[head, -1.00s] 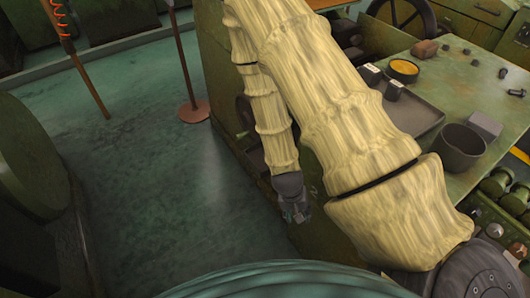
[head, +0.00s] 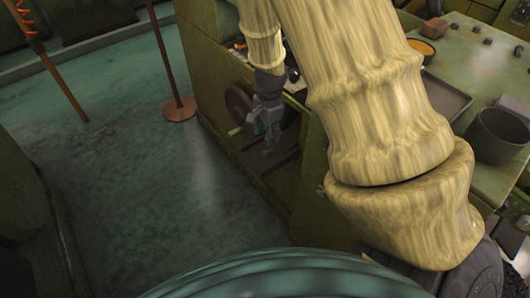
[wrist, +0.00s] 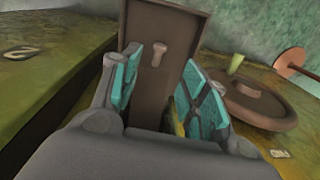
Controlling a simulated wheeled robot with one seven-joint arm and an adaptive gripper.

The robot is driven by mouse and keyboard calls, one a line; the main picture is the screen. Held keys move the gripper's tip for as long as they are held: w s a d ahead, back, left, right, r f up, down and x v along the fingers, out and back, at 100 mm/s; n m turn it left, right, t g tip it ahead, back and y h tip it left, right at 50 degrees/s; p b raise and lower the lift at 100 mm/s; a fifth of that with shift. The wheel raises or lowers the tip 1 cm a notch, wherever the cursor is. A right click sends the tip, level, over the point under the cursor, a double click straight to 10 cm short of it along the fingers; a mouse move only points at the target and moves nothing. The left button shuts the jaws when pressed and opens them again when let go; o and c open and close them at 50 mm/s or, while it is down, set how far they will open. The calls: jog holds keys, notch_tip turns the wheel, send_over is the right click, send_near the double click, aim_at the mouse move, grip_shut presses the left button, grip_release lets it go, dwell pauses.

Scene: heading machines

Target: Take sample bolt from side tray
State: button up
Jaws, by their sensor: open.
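The sample bolt (wrist: 158,53), a small brown bolt with a wider head, lies in a brown rectangular tray (wrist: 178,22) in the wrist view. My gripper (wrist: 165,72) is open, its two teal-padded fingers on either side of the tray's near part. The bolt appears between and beyond the fingertips, not touched by them. In the head view my gripper (head: 268,138) hangs pointing down beside the green machine's side. The bolt cannot be made out there.
A round brown handwheel (wrist: 255,102) is right of the tray, close to the right finger. A green surface (wrist: 50,70) lies at left. In the head view, a grey pot (head: 496,135) and yellow-topped dish (head: 421,48) stand on the bench. Open floor (head: 130,170) lies left.

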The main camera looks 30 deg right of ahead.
send_over(265, 152)
jog(key=f, duration=0.4)
jog(key=shift+s+d+f+b, duration=0.1)
jog(key=shift+d+f+b, duration=0.1)
jog(key=shift+b, duration=0.15)
jog(key=shift+a+f+b, duration=0.2)
jog(key=shift+f+b, duration=0.4)
jog(key=shift+f, duration=2)
grip_shut()
